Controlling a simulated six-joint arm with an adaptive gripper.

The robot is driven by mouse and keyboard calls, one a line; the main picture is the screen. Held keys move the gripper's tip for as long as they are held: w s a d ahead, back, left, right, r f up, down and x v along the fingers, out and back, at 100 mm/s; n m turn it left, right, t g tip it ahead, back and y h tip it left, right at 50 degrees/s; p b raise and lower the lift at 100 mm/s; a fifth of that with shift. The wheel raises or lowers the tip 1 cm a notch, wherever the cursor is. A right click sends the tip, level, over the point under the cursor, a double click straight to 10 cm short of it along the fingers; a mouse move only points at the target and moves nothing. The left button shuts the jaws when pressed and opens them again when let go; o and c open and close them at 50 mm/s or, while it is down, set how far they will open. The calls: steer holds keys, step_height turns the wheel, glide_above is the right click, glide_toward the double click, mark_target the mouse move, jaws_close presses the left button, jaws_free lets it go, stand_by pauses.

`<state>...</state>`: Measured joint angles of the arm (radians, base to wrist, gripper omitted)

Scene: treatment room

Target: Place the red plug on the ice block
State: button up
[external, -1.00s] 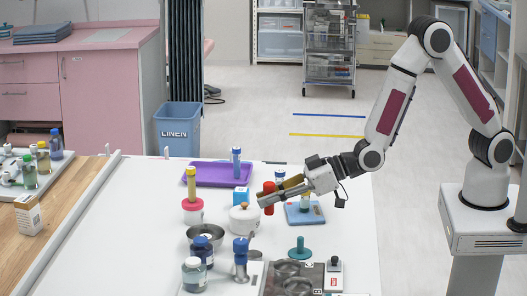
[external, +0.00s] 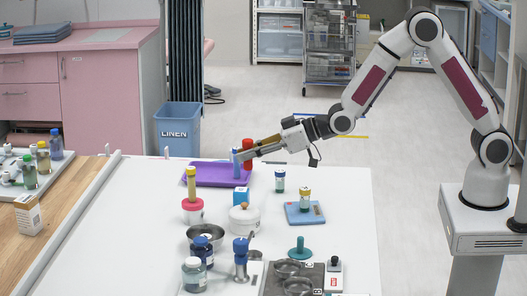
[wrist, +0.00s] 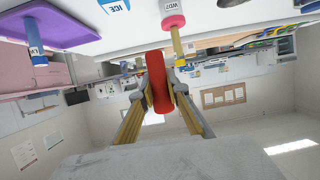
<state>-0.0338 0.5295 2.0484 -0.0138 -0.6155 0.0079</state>
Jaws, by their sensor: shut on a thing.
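The red plug (external: 249,143) is an upright red cylinder between the fingers of my gripper (external: 247,153). In the wrist view the plug (wrist: 157,82) fills the gap between the two fingertips (wrist: 160,90). My gripper is shut on it and holds it up off the table, in front of the purple tray as the picture overlaps them. The ice block (external: 241,196) is a small blue and white box on the white table, below the plug in the external picture. Its ICE label (wrist: 115,5) shows at the top edge of the wrist view. Its top looks bare.
A blue-capped tube (external: 236,164) stands on the purple tray (external: 208,178), close beside my gripper in the picture. A pink-based yellow post (external: 191,190), a white lidded pot (external: 244,218) and a small vial (external: 280,183) surround the ice block.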

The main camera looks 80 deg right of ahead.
steer(key=shift+n+y, duration=0.7)
steer(key=shift+y, duration=0.2)
steer(key=w+d, duration=0.1)
steer(key=d+r, duration=0.1)
steer(key=d, duration=0.1)
steer(key=w+d+r, duration=0.1)
steer(key=shift+w+d, duration=0.25)
steer(key=shift+w, duration=0.05)
steer(key=shift+f, duration=0.15)
glide_above(241, 190)
steer(key=shift+d+f, duration=0.1)
steer(key=shift+f, duration=2.95)
steer(key=shift+f, duration=1.85)
steer(key=shift+f, duration=0.15)
